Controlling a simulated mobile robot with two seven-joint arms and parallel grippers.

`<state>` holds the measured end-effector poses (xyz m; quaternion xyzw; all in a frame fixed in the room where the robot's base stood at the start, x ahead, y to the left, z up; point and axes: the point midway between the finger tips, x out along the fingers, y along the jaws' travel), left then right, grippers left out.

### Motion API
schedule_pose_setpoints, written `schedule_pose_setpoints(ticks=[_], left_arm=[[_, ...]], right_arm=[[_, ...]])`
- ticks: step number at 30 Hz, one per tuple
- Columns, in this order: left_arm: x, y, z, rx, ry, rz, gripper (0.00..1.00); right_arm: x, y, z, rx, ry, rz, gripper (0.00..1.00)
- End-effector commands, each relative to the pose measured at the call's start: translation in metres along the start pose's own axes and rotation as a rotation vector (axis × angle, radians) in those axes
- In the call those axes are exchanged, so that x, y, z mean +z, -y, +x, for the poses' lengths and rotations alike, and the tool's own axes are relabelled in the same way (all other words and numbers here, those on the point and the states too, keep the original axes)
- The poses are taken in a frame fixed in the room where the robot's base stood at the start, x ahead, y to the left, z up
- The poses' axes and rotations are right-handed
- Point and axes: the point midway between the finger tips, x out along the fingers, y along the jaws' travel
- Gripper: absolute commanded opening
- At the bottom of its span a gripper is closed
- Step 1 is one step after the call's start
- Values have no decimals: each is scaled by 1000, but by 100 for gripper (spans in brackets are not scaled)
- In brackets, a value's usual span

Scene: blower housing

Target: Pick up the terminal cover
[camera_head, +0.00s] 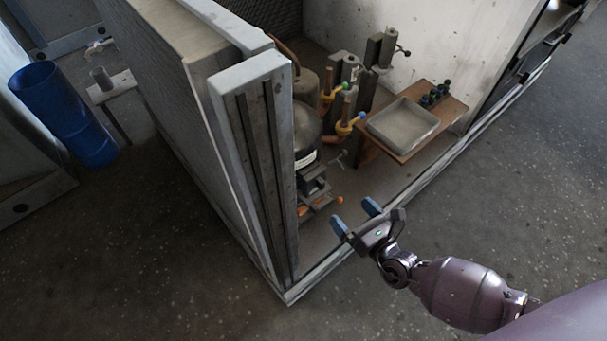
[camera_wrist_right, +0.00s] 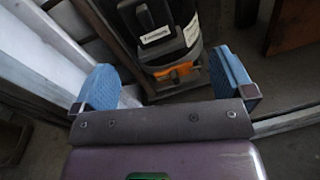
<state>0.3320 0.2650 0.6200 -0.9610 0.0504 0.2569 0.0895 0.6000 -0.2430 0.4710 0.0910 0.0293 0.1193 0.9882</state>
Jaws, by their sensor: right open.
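My right gripper (camera_head: 356,217) is open and empty, with two blue fingers spread apart, just outside the enclosure's front sill. In the right wrist view, the right gripper (camera_wrist_right: 163,62) points toward a black compressor (camera_wrist_right: 153,22) with white labels. An orange part (camera_wrist_right: 176,70) sits at its lower front, between the fingers in the picture but farther off. In the head view the dark compressor (camera_head: 306,135) stands inside the enclosure, partly hidden by the post. A dark boxy part (camera_head: 314,186) is on its front; I cannot tell whether this is the terminal cover. My left gripper is not in view.
A grey tray (camera_head: 402,148) sits on a wooden shelf (camera_head: 455,112) with several small dark items beside it. A grey corner post (camera_head: 265,180) stands left of the opening. Floor in front is clear.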

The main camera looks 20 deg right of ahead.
Motion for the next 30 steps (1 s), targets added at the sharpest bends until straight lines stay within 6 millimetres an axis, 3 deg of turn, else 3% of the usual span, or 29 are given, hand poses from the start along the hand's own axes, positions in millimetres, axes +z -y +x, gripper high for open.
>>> schedule_pose_setpoints(ticks=[1, 4, 18, 26, 30], left_arm=[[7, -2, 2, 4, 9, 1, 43], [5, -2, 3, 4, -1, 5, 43], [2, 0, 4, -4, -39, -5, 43], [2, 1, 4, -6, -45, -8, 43], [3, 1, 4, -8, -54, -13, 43]], right_arm=[[-14, 0, 2, 31, -6, -54, 100], [-18, -3, 10, 78, 10, -138, 100], [-16, -11, 64, 108, 24, -190, 100], [-14, -11, 74, 107, 26, -190, 100], [-14, -13, 88, 107, 25, -188, 100]])
